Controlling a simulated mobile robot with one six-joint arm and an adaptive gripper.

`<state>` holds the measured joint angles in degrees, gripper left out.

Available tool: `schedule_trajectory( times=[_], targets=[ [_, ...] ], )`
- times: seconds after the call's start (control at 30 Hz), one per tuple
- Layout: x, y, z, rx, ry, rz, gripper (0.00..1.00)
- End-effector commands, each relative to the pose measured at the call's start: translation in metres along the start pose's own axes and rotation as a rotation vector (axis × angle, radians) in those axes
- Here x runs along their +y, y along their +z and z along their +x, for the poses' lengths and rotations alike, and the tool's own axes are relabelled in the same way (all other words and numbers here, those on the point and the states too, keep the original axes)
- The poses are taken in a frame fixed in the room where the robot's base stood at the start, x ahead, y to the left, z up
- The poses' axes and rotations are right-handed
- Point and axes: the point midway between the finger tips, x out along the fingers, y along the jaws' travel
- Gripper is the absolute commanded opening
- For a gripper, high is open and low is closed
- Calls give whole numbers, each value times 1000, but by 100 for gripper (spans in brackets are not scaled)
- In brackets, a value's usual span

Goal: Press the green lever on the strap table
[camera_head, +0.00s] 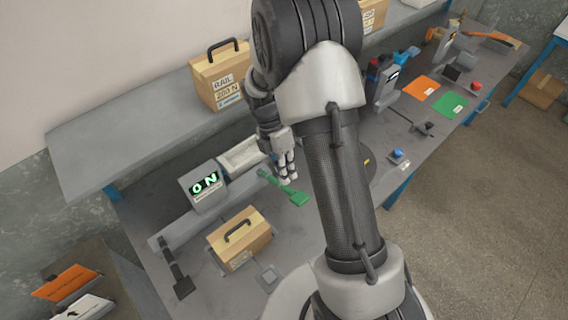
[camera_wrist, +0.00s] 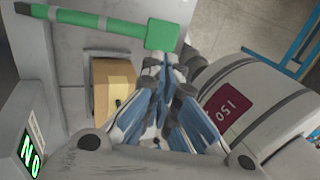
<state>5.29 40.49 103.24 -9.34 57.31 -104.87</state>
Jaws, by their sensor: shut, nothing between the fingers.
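The green lever (camera_head: 285,188) lies on the grey table, a thin bar ending in a square green paddle. In the wrist view the lever's paddle (camera_wrist: 161,35) shows just beyond my fingertips, with its bar running to the upper left. My gripper (camera_head: 288,172) is shut and empty, fingers pointing down beside the lever's paddle. In the wrist view my gripper (camera_wrist: 163,68) has its tips close to the paddle's near edge; I cannot tell whether they touch. The strap table (camera_head: 205,239) carries the lever.
A wooden box with a handle (camera_head: 239,238) sits in front, near a black lever (camera_head: 178,272). A box marked "RAIL 200 N" (camera_head: 220,84) stands on the shelf behind. Orange (camera_head: 421,88) and green mats lie to the right.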

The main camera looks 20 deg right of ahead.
Motion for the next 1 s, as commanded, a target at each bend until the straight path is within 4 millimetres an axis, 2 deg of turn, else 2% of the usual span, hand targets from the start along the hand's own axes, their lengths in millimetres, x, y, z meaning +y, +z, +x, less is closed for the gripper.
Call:
schedule_trajectory(
  times=[0.03,0.2,0.4,0.57,0.87,1.0],
  targets=[
    [-1,0,14,2,-5,1,0],
    [0,0,48,2,-2,1,0],
    [0,0,72,0,0,0,0],
    [0,0,78,0,1,1,0],
    [0,0,78,0,1,1,0],
    [-1,10,84,4,20,5,0]
  ],
)
